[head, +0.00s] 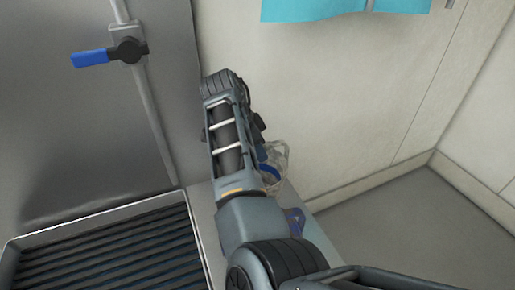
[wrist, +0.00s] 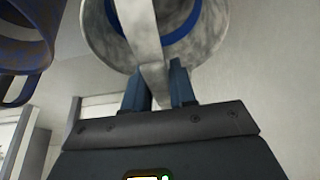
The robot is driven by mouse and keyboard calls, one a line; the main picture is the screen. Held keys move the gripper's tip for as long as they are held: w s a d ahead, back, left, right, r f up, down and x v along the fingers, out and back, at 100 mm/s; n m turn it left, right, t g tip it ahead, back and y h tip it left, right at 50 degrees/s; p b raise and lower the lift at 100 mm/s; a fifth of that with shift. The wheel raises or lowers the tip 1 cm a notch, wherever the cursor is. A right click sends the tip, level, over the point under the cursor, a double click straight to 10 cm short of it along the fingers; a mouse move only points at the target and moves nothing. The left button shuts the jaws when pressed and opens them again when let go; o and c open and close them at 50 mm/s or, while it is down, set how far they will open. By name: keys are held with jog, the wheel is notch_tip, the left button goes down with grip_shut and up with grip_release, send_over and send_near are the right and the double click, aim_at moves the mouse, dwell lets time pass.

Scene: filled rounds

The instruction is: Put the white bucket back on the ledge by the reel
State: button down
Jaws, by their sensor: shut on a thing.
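The white bucket shows at the top of the wrist view (wrist: 105,35), mottled grey-white with a blue band inside. A pale strip, apparently its handle, runs down between the fingers of my gripper (wrist: 160,82), which is shut on it. In the head view a pale, mottled bucket (head: 280,160) with a blue band shows partly behind my arm, and my fingers are hidden there. A grey ledge (head: 205,225) runs beside the grated basin. I cannot make out a reel.
A dark blue, speckled vessel with a handle (wrist: 22,50) is close on the left in the wrist view. A grated basin (head: 110,255) lies at lower left. A blue-levered valve (head: 95,57) sits on a pipe. A pale wall (head: 330,90) stands right of my arm.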

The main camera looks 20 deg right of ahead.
jog(key=c, duration=0.9)
grip_release()
jog(key=shift+r, duration=0.1)
jog(key=v, duration=1.2)
jog(key=shift+b, duration=0.35)
